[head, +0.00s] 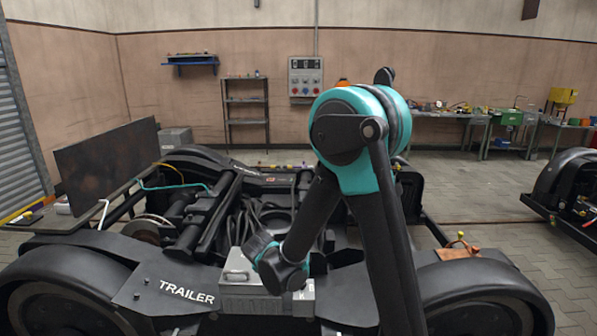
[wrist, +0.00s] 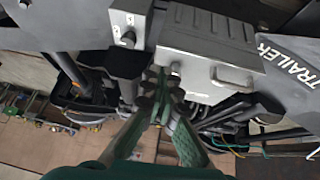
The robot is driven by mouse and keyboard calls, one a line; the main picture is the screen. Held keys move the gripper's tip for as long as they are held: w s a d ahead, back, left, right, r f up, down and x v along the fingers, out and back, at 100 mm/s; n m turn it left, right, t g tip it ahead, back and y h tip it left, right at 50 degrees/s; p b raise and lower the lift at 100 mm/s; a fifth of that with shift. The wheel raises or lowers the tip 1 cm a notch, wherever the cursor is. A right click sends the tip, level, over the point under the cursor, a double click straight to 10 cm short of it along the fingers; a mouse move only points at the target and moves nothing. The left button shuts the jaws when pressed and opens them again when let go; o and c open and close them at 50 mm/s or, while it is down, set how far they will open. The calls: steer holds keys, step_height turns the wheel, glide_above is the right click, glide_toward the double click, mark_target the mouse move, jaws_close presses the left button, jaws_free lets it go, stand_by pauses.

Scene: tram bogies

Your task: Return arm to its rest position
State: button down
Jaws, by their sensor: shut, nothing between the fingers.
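My gripper (wrist: 163,88) shows in the wrist view with its two green fingers drawn together at the tips and nothing between them. The tips appear in front of a grey metal box with a handle (wrist: 208,70); I cannot tell whether they touch it. In the head view my arm (head: 360,140) is bent, with a teal joint high up and the dark forearm reaching down to the left over the trailer bogie (head: 90,262). The wrist end hangs close to the grey box (head: 238,277). The fingers cannot be made out in the head view.
A dark upright panel (head: 108,165) stands on the bogie's left side. A second bogie (head: 570,185) is at the right edge. Workbenches (head: 445,114) and a shelf rack (head: 246,110) line the back wall. The paved floor (head: 485,205) between the bogies is clear.

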steer(key=s+d+r+g, duration=0.1)
steer(key=s+d+r, duration=0.15)
steer(key=d, duration=0.65)
steer(key=s+d+r+g, duration=0.15)
steer(key=s+d, duration=0.25)
steer(key=d, duration=0.5)
steer(key=s+d, duration=1)
steer(key=s, duration=0.2)
steer(key=shift+y, duration=0.4)
steer(key=shift+a+f, duration=0.1)
